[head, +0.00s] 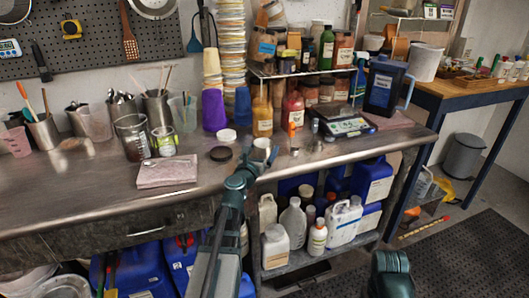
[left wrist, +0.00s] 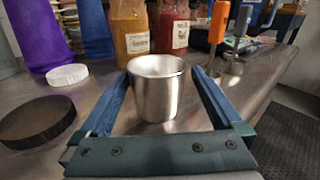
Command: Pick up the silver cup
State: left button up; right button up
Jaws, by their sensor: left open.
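The silver cup (left wrist: 157,90) is a small, plain metal cup standing upright on the steel bench. It also shows in the head view (head: 262,143), at the tip of my left arm near the bench's front edge. My left gripper (left wrist: 163,82) is open, with one blue finger on each side of the cup. The cup stands between the fingers, toward their tips. I cannot tell whether either finger touches it. In the head view, my left gripper (head: 258,160) partly covers the cup's lower part. My right gripper is not visible.
A black lid (head: 221,154) and a white lid (head: 227,135) lie left of the cup. Behind it stand a yellow bottle (head: 262,117), a red bottle (head: 293,112) and a purple cup (head: 213,110). An orange-handled tool (left wrist: 217,25) stands to the right.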

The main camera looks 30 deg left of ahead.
aim_at(266, 143)
pick_arm(q)
jog(key=w, duration=0.3)
jog(key=w+a, duration=0.1)
jog(key=w, duration=0.1)
jog(key=shift+f, duration=0.3)
jog(key=shift+s+a, duration=0.1)
jog(key=shift+s, duration=0.05)
jog(key=c, duration=1.2)
jog(key=shift+o, duration=0.2)
jog(key=shift+r, duration=0.2)
